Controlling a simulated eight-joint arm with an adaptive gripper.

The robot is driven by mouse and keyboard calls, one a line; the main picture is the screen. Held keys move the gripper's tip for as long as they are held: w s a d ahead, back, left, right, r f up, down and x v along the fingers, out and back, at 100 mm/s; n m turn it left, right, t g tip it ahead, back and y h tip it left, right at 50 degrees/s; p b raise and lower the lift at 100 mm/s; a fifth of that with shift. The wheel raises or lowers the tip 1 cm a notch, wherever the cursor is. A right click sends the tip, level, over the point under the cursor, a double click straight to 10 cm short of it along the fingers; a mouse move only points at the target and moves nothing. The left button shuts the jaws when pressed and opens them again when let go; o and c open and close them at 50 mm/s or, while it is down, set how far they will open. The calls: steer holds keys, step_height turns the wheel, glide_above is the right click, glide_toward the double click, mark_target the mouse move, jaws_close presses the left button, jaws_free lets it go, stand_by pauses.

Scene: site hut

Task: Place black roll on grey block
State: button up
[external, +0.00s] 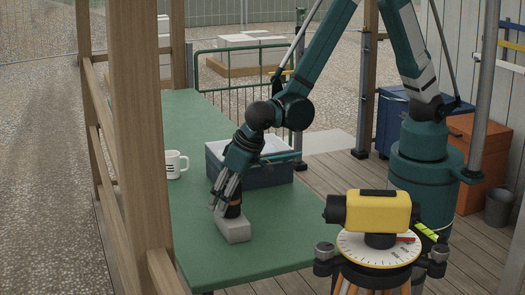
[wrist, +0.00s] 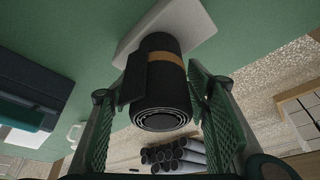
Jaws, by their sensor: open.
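The black roll (wrist: 162,85) with a brown band stands on end on the grey block (wrist: 200,22), its spiral end facing the wrist camera. In the external view the black roll (external: 234,210) is on top of the grey block (external: 234,231), which lies on the green table. My gripper (external: 226,205) is open around the roll, and the wrist view shows its fingers (wrist: 165,85) on either side. There is a gap on the right side; on the left I cannot tell whether the finger touches.
A dark blue box (external: 270,178) with a pale top stands on the green table (external: 280,225) behind my gripper. A white mug (external: 174,164) is to the left. A wooden post (external: 140,120) and a yellow survey instrument (external: 380,212) stand in the foreground. The table's front right is clear.

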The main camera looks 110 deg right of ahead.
steer(key=shift+r, duration=0.15)
steer(key=shift+p+v, duration=0.65)
steer(key=shift+v, duration=5.3)
steer(key=shift+s+r, duration=0.1)
steer(key=s+d+r+n+t+y, duration=0.2)
steer(key=s+r+n, duration=0.2)
steer(key=s+r, duration=0.9)
steer(key=s+r+n+t, duration=0.1)
steer(key=s+n, duration=0.1)
steer(key=s, duration=0.7)
steer(key=s+d+r+n+y, duration=0.1)
steer(key=s+n, duration=0.2)
steer(key=s, duration=0.7)
steer(key=shift+r+t, duration=0.3)
steer(key=shift+t, duration=0.1)
steer(key=shift+s, duration=0.1)
